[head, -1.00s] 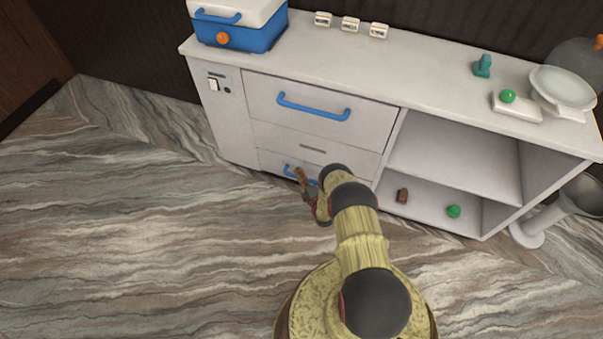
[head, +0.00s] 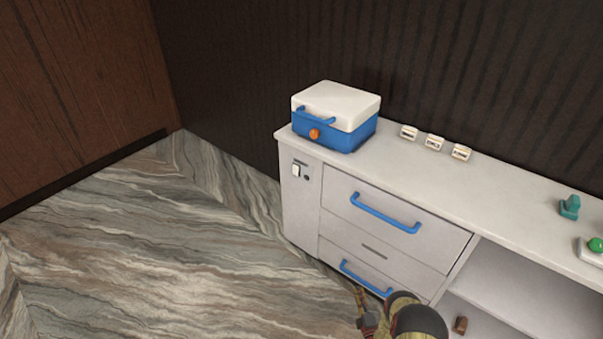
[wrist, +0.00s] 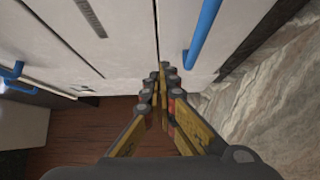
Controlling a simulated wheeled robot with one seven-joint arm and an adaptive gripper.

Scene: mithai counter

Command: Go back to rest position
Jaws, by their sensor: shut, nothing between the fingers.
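My gripper (wrist: 160,75) is shut and empty in the wrist view, its yellow and grey fingers meeting at the tips. In the head view my gripper (head: 362,300) is low in front of the lower drawer, partly cut off by the bottom edge. The lower drawer's blue handle (head: 366,279) is just behind and above it. Both drawers look closed. I cannot tell whether the fingers touch the cabinet.
Marble floor (head: 150,260) at left is clear.

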